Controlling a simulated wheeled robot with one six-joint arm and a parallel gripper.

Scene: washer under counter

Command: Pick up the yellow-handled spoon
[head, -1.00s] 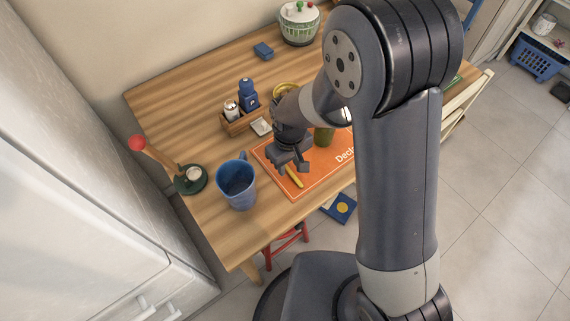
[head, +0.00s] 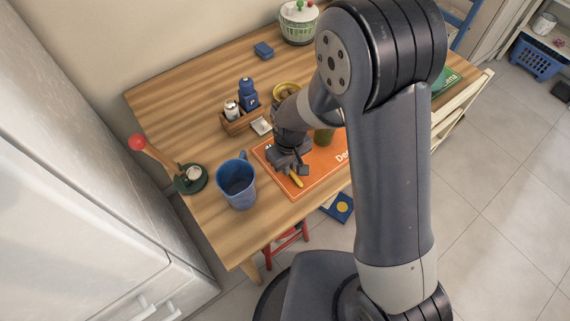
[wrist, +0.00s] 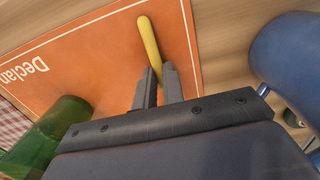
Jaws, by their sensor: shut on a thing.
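The yellow-handled spoon (head: 296,181) lies on the orange mat (head: 322,178) on the wooden table. Its yellow handle (wrist: 149,42) points away from my gripper in the wrist view. My gripper (head: 294,172) is low over the mat in the head view. In the wrist view its two fingers (wrist: 158,86) are shut on the lower part of the spoon. The spoon's other end is hidden by the fingers and gripper body.
A blue mug (head: 237,184) stands left of the mat and shows large at right in the wrist view (wrist: 297,60). A green cylindrical thing (head: 324,136) stands on the mat. A wooden caddy (head: 241,122) with bottles is behind. A red-knobbed wooden handle (head: 138,143) rises at left.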

